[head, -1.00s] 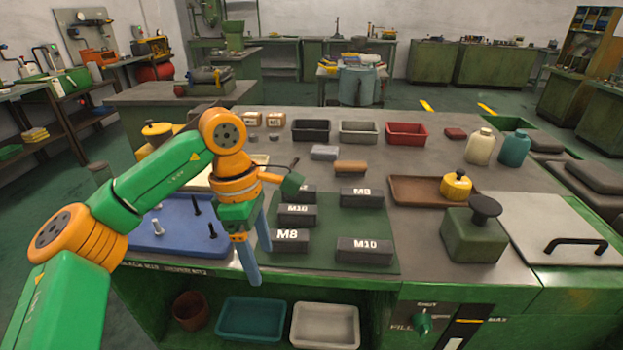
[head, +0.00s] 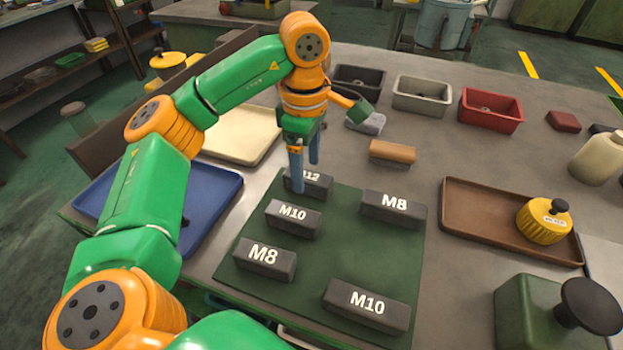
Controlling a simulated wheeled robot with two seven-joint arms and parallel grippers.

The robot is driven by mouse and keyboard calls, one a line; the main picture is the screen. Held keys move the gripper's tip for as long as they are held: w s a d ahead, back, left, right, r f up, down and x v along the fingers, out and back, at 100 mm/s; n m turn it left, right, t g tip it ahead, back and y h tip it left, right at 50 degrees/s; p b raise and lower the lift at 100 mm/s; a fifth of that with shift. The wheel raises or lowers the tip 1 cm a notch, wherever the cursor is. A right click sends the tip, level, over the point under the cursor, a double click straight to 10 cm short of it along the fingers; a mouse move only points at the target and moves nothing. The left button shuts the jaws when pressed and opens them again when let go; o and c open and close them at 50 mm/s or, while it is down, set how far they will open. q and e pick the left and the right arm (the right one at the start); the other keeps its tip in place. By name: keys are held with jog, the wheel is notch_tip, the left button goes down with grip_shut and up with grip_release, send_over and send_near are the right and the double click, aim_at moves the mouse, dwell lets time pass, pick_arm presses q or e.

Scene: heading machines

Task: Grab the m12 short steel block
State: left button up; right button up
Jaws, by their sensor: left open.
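The M12 block (head: 317,184) is a short dark grey block at the back left of the green mat (head: 335,235). Its white label is partly hidden by my left gripper. My left gripper (head: 306,177) points down at this block with blue fingers apart, one in front of it and one toward its back. Whether the fingers touch it I cannot tell. Also on the mat are a short M10 block (head: 292,218), a short M8 block (head: 265,258), a longer M8 block (head: 393,208) and a longer M10 block (head: 367,304). My right gripper is not in view.
Behind the mat lie a brown-topped brush (head: 392,152) and a grey cloth (head: 366,122). Black, grey (head: 422,95) and red (head: 491,110) bins stand farther back. A blue tray (head: 215,205) is left; a brown tray (head: 480,225) with a yellow-capped container is right.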

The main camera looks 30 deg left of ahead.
aim_at(308, 175)
pick_arm(q)
notch_tip(308, 175, down, 3)
jog(key=shift+a+f, duration=0.1)
jog(key=shift+w+f, duration=0.25)
jog(key=shift+w, duration=0.1)
jog(key=shift+s+r, duration=0.15)
grip_shut()
